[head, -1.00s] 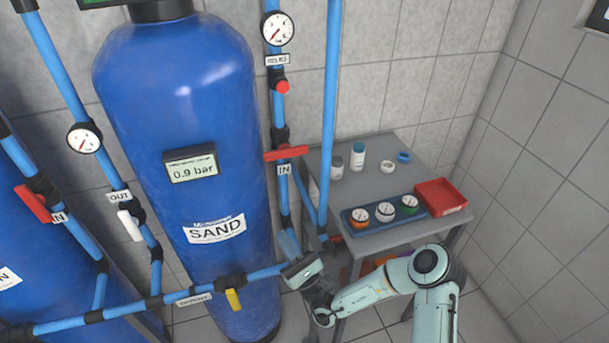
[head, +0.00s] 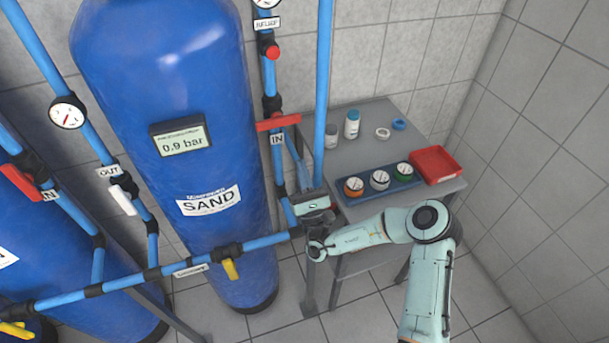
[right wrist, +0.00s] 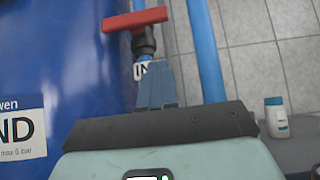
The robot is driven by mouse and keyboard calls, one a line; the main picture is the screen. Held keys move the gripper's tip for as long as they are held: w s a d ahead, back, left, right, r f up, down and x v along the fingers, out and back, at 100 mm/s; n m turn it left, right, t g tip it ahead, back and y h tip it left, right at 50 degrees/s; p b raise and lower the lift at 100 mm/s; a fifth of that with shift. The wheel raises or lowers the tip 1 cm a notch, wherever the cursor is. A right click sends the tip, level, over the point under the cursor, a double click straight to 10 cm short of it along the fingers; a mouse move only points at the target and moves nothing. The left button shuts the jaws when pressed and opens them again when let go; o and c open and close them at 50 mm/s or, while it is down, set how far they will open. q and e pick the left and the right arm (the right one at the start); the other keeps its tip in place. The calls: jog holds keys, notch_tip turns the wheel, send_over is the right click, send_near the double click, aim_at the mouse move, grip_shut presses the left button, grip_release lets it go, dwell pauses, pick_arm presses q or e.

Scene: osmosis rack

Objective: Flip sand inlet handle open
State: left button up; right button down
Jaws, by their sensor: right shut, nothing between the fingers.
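The sand inlet handle (head: 278,122) is a red bar on the vertical blue pipe right of the SAND tank, above an IN label. It lies crosswise to the pipe. In the right wrist view the red handle (right wrist: 134,19) shows near the top, with the IN label partly hidden by my fingers. My right gripper (head: 301,178) is below and slightly right of the handle, apart from it. Its blue-grey fingers (right wrist: 155,85) are together, point up toward the valve and hold nothing. My left gripper is out of view.
The blue SAND tank (head: 165,75) stands left of the handle. A vertical blue pipe (head: 322,90) rises close on the right. A horizontal pipe (head: 265,242) runs below.

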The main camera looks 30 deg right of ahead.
aim_at(279, 122)
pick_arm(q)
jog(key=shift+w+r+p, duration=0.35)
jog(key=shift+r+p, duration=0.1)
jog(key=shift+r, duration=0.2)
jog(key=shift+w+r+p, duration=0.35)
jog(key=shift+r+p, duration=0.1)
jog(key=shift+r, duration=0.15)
pick_arm(e)
jog(key=w+r, duration=0.3)
jog(key=r, duration=0.4)
jog(key=shift+w+d+r, duration=0.3)
jog(key=shift+d, duration=0.15)
jog(key=shift+w+y, duration=0.1)
jog(key=shift+y, duration=0.2)
